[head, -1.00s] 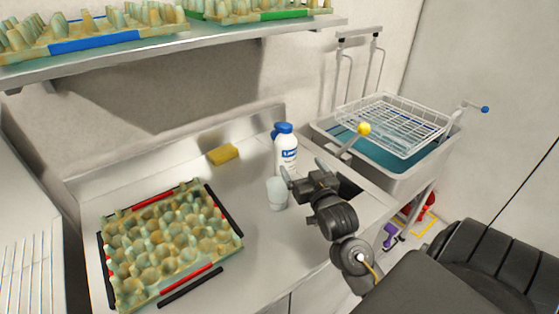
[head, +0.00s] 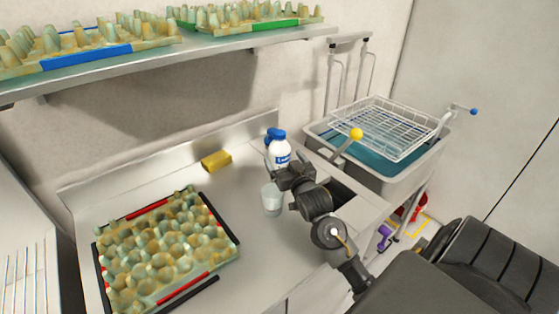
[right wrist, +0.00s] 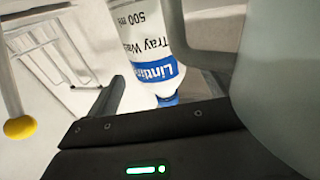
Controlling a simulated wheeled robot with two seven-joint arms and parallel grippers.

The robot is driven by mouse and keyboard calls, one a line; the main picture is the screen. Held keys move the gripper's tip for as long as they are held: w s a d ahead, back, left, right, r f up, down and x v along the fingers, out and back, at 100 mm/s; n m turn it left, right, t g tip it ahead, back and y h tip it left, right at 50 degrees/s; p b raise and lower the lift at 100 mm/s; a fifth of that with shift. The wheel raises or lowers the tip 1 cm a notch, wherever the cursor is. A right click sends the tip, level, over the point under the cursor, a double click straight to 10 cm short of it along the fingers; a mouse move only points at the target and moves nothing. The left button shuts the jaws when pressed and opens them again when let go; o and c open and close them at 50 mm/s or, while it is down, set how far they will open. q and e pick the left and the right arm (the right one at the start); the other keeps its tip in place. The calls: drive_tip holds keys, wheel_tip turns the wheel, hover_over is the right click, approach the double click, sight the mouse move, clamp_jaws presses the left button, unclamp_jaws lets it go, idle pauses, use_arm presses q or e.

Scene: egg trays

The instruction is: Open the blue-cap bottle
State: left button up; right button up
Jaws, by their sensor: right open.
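The white bottle (head: 280,156) with a blue cap (head: 278,136) stands upright at the back of the counter, near the steel backsplash. In the right wrist view the bottle (right wrist: 145,30) appears upside down, with its printed label and blue cap (right wrist: 168,100) close beyond the gripper. My right gripper (head: 284,174) is open, just in front of the bottle; it hides the bottle's lower part. I cannot tell whether its fingers touch the bottle. My left gripper is not in view.
A clear cup (head: 271,200) stands close beside the right gripper. An egg tray (head: 212,270) lies at left and a yellow sponge (head: 216,161) behind. A yellow-knobbed lever (head: 356,134) and a sink with a wire basket (head: 400,122) are at right. A shelf (head: 160,63) hangs above.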

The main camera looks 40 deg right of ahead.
drive_tip(key=x, duration=0.3)
drive_tip(key=shift+w+d+p, duration=0.1)
drive_tip(key=shift+w+p, duration=0.05)
drive_tip(key=shift+p, duration=0.15)
drive_tip(key=shift+c, duration=0.3)
drive_tip(key=c, duration=1.4)
drive_tip(key=shift+r, duration=0.1)
